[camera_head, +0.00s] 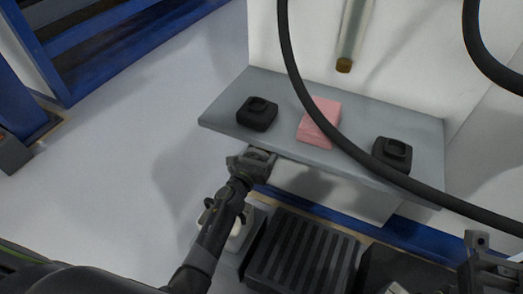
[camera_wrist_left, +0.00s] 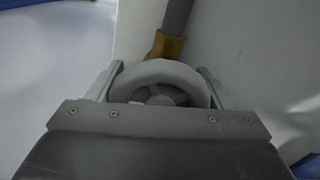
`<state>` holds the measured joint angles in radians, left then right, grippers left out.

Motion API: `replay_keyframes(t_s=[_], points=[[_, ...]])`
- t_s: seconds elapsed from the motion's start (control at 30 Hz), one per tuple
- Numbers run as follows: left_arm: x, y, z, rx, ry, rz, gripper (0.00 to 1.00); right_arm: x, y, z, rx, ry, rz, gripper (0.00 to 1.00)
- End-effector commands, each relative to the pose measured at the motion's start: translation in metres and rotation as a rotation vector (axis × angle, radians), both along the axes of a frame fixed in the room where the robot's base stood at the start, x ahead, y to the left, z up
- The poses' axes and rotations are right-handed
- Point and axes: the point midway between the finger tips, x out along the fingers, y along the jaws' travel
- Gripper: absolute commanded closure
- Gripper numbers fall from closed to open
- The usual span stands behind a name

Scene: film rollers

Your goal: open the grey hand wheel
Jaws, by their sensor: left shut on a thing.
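The grey hand wheel (camera_wrist_left: 160,74) shows in the left wrist view as a light grey ring with spokes, between the fingers of my left gripper (camera_wrist_left: 158,82). The gripper is shut on the wheel's rim from both sides. A brass-coloured fitting (camera_wrist_left: 166,46) with a grey pipe sits behind the wheel. In the head view my left gripper (camera_head: 252,158) is at the front edge of the grey shelf, and the wheel there is mostly hidden. My right gripper (camera_head: 482,258) shows only in part at the lower right edge, and its fingers cannot be made out clearly.
The grey shelf (camera_head: 220,114) holds two black devices (camera_head: 257,113) (camera_head: 392,153) and a pink block (camera_head: 318,123). A black cable (camera_head: 296,72) hangs across the view. A clear tube with a brown end (camera_head: 345,64) hangs above the shelf. Open floor lies left.

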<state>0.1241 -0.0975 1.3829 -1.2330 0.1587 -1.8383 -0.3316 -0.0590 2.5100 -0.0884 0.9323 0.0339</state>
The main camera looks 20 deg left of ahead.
Motion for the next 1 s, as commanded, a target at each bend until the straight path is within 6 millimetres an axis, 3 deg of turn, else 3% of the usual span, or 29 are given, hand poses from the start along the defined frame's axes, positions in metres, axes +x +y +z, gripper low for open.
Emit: replay_keyframes(t_s=[0.07,0.1,0.27,0.63,1.0], points=[[0.000,0.000,-0.001,0.001,0.001,-0.001,0.50,0.000,0.000,0.000,0.001,0.000,-0.001,1.00],[0.000,0.000,-0.001,0.001,0.001,0.000,0.26,0.000,0.000,0.000,0.001,0.000,-0.001,1.00],[0.000,0.000,-0.001,0.001,0.001,0.000,0.06,0.000,0.000,0.000,0.001,0.000,-0.001,1.00],[-0.006,0.001,0.000,0.001,0.002,0.000,0.06,0.000,0.000,0.002,0.002,0.000,0.000,1.00],[-0.058,0.012,0.000,0.001,0.002,0.002,0.06,-0.001,-0.002,0.012,-0.003,0.011,0.016,1.00]])
